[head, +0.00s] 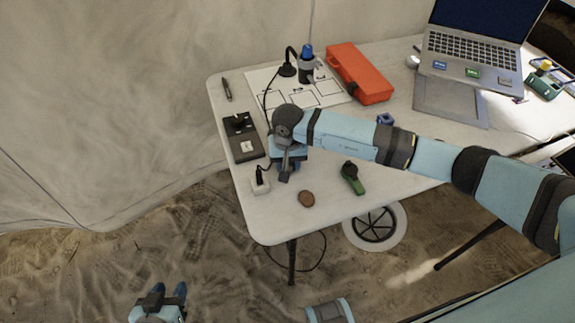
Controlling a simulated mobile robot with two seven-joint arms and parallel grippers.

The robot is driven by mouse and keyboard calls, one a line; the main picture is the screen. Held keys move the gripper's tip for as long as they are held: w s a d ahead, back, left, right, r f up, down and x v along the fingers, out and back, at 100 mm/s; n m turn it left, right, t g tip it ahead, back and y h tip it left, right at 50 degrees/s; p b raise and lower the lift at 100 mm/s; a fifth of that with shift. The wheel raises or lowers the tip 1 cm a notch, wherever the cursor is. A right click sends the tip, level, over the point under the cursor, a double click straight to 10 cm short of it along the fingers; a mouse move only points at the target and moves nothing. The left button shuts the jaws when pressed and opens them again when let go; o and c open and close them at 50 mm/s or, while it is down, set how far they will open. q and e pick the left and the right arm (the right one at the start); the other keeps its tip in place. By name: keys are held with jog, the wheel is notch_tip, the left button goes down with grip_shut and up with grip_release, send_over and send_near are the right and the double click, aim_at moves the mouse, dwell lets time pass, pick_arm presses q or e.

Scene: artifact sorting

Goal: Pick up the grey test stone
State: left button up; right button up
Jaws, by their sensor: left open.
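I cannot clearly make out a grey stone; it may be hidden under my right arm or gripper. A brown rounded stone (306,198) lies on the table near its front left corner. My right gripper (286,173) points down over the left part of the table, left of and above the brown stone in the picture. Its fingertips are small and partly covered, so whether it holds anything is unclear. My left gripper (166,294) is open, low at the bottom left, away from the table over the sandy ground.
The white table (265,215) holds a dark tray (242,138), a white block (260,183), a green-handled tool (352,178), an orange case (360,73), a marked sheet (272,82), a blue-topped device (307,65) and a laptop (468,60). A round vent (374,225) is beyond the front edge.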

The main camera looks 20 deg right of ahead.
jog(key=shift+r, duration=0.1)
notch_tip(320, 180, up, 19)
jog(key=w+d+n, duration=0.2)
jog(key=d, duration=0.5)
jog(key=shift+d+n, duration=0.3)
jog(key=shift+d, duration=0.05)
